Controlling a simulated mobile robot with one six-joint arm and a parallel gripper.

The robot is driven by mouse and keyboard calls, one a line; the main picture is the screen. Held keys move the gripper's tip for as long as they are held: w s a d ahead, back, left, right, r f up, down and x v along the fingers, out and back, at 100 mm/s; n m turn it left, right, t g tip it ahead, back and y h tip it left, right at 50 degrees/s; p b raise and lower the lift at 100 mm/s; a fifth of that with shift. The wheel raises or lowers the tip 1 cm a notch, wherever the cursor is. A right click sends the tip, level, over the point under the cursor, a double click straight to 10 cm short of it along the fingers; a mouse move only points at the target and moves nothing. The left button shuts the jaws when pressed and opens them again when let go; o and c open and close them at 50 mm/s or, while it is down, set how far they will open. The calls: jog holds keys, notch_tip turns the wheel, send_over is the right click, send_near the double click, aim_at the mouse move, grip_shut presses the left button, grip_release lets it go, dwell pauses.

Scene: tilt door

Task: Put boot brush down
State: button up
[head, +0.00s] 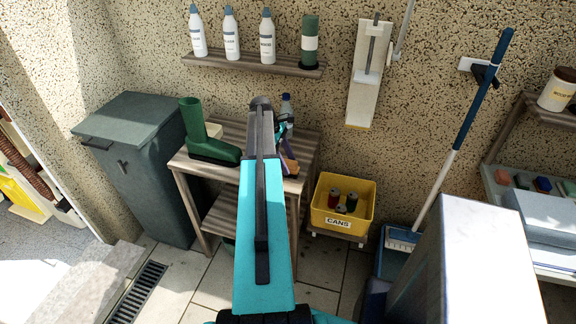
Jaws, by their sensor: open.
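A small table with a grey-brown wooden top (228,131) stands against the wall. A green boot (200,140) stands upright on its left part. My teal and black arm rises across the middle of the head view and covers part of the tabletop. My gripper (284,133) is open at the arm's far end, over the table's right side, mostly hidden behind the arm. An orange-brown and dark object, seemingly the boot brush (290,167), shows just below it at the table's right edge. I cannot tell whether the gripper touches it. A bottle (287,104) stands behind.
A dark green bin (150,160) stands left of the table. A yellow CANS crate (325,222) holding cans is on the right. A wall shelf (250,65) with several bottles is above. A blue-handled broom (462,130) and a pale box (480,265) are further right.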

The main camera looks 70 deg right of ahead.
jog(key=b+v, duration=0.3)
jog(key=v, duration=0.7)
jog(key=shift+r, duration=0.4)
jog(key=shift+w, duration=0.15)
dwell(0.4)
